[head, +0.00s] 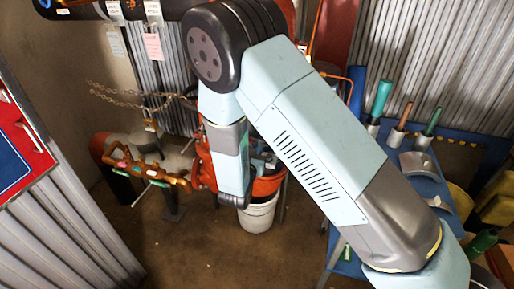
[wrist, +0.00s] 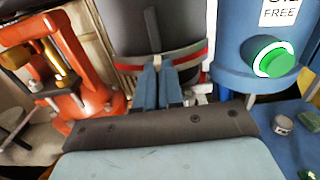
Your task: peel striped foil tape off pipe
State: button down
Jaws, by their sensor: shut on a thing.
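In the wrist view a dark grey pipe (wrist: 157,28) stands upright ahead of my gripper. A band of red and pale striped tape (wrist: 126,63) runs around its lower part. My gripper (wrist: 162,68) has its two blue fingers close together at the front of the band. The fingers are shut on the tape there, and they hide that part of it. How much of the tape is loose cannot be told. In the head view my arm covers the work spot, and neither the fingertips nor the tape can be made out.
In the wrist view an orange fitting with brass parts (wrist: 72,70) stands close on the left. In the head view, a white bucket (head: 258,215) stands on the floor and a blue table (head: 448,178) at right.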

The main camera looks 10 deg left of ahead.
jog(key=s, duration=0.7)
jog(key=shift+s+a, duration=0.15)
jog(key=shift+a, duration=0.1)
dwell(0.4)
dwell(0.3)
